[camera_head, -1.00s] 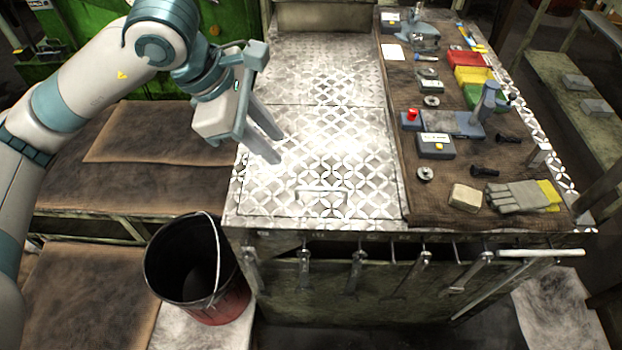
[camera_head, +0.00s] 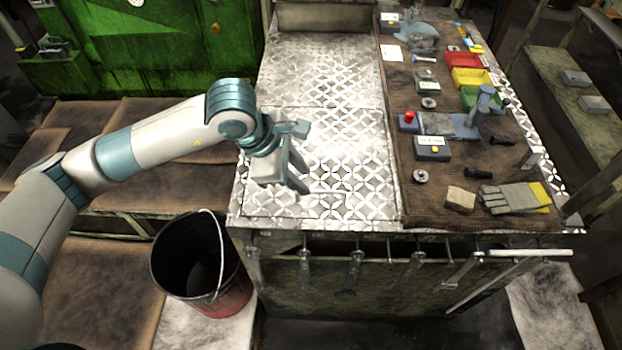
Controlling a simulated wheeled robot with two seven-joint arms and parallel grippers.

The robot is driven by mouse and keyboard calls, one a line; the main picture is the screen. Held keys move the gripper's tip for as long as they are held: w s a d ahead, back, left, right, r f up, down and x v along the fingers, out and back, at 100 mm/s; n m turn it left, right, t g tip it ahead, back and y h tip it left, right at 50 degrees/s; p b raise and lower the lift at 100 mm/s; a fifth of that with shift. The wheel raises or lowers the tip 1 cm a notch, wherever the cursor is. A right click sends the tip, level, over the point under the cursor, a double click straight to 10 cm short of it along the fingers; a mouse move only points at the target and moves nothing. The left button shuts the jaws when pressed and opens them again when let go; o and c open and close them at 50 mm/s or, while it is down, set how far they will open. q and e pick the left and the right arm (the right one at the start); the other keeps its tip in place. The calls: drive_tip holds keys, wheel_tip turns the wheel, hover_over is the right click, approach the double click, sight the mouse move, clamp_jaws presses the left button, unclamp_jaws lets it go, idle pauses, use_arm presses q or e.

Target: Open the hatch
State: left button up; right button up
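The hatch (camera_head: 372,207) is a patterned metal panel lying flat and closed in the front part of the metal bench top. Its low bar handle (camera_head: 328,196) sits near its front edge and is hard to make out against the shiny pattern. My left gripper (camera_head: 300,188) points down over the left part of the hatch, just left of the handle. Its fingers look apart and empty, though they partly overlap in this view. I cannot tell whether the fingertips touch the panel. My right gripper is not in view.
A brown mat (camera_head: 440,205) with tools, small bins and gloves (camera_head: 513,197) covers the bench's right side. A black and red bucket (camera_head: 232,298) stands below the front left corner. Several tools (camera_head: 355,268) hang along the front. The metal top behind the hatch is clear.

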sight(316, 191)
use_arm(q)
drive_tip(key=shift+p+x, duration=0.85)
drive_tip(key=shift+x, duration=1.95)
clamp_jaws()
